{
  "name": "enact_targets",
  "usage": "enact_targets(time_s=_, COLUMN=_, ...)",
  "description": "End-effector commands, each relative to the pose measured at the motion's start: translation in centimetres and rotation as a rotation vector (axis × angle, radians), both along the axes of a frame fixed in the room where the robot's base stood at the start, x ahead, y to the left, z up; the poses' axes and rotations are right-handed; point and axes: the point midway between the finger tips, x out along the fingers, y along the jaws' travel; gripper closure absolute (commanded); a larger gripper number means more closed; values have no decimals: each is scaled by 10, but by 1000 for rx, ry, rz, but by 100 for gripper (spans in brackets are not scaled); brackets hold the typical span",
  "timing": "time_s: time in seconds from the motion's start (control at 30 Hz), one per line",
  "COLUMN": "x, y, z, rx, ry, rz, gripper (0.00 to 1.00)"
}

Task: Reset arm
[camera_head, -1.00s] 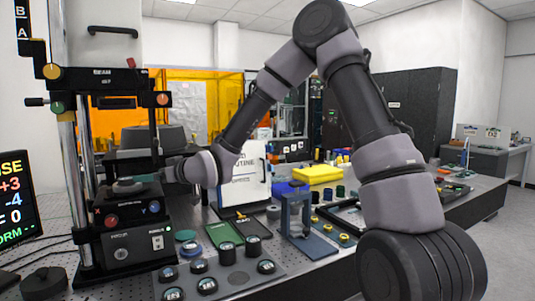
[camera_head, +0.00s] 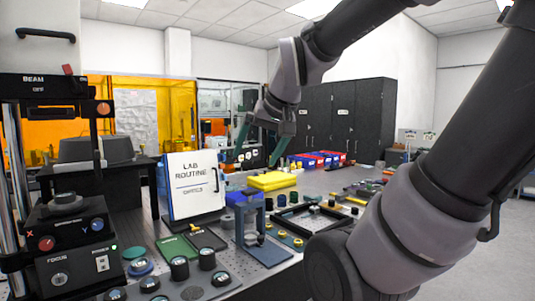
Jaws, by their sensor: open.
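My gripper (camera_head: 258,160) hangs in the air above the table, in the middle of the head view. Its two greenish fingers point down and stand apart, with nothing seen between them. It is above and behind the blue-grey stand (camera_head: 252,232), near the yellow block (camera_head: 271,181) in the picture, and I cannot tell the exact distance. The interferometer (camera_head: 70,240), with its black control box and posts, stands at the left. A small round part (camera_head: 66,203) sits on its stage, and my gripper is clear of it.
Several dark round pieces (camera_head: 180,267) stand on a grey plate at the front. Green (camera_head: 176,249) and black trays lie behind them. A "Lab Routine" board (camera_head: 193,187) stands upright. A black frame (camera_head: 307,220) and red-blue bins (camera_head: 320,158) lie farther right.

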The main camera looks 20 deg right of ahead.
Motion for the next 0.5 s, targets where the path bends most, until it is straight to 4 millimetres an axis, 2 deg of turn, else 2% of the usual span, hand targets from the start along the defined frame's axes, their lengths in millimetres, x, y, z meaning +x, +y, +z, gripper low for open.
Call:
enact_targets(time_s=0.03, x=-15, y=-4, z=2, rx=34, ry=11, rz=-26, gripper=2)
enact_targets(time_s=0.1, x=-28, y=-7, z=2, rx=70, ry=32, rz=-48, gripper=2)
enact_targets(time_s=0.2, x=-38, y=-9, z=1, rx=98, ry=49, rz=-63, gripper=2)
enact_targets(time_s=0.5, x=-40, y=-8, z=1, rx=102, ry=53, rz=-65, gripper=2)
